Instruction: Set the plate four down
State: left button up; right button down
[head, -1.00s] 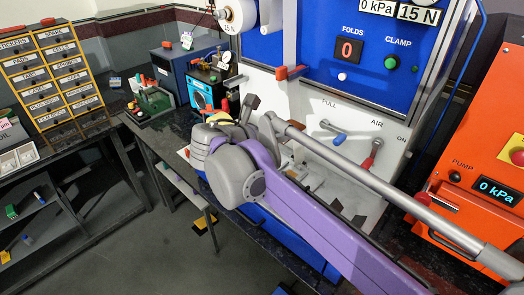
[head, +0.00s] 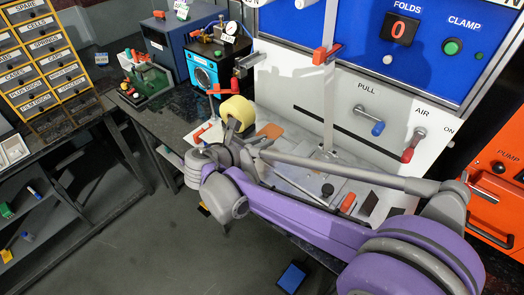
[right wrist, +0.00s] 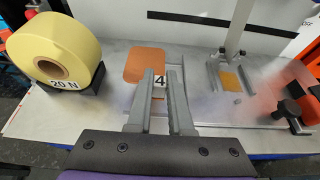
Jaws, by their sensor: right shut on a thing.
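My right gripper (right wrist: 160,76) is shut on the white tag of plate four, which reads "4" and shows between the two fingers in the right wrist view. A copper-coloured rounded plate (right wrist: 146,63) lies just beyond the fingertips, over the pale bench top; I take it as plate four (head: 270,130). I cannot tell whether it touches the surface under it. In the head view my right gripper (head: 248,152) is beside the yellow roll and partly hidden by its own wrist. My left gripper is not in view.
A yellow roll (right wrist: 62,58) marked "20 N" stands close left of the gripper. A metal upright (right wrist: 238,35) with a small amber square (right wrist: 231,78) at its foot is on the right, beside a translucent orange part (right wrist: 291,85). Bare bench top lies between.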

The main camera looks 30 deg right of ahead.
aim_at(262, 160)
jog(key=shift+f, duration=2.5)
jog(key=shift+w+f+b, duration=0.1)
jog(key=shift+f+b, duration=0.05)
jog(key=shift+b, duration=0.15)
jog(key=c, duration=0.8)
grip_release()
jog(key=shift+r, duration=0.2)
jog(key=v, duration=1.2)
jog(key=shift+a+f, duration=0.1)
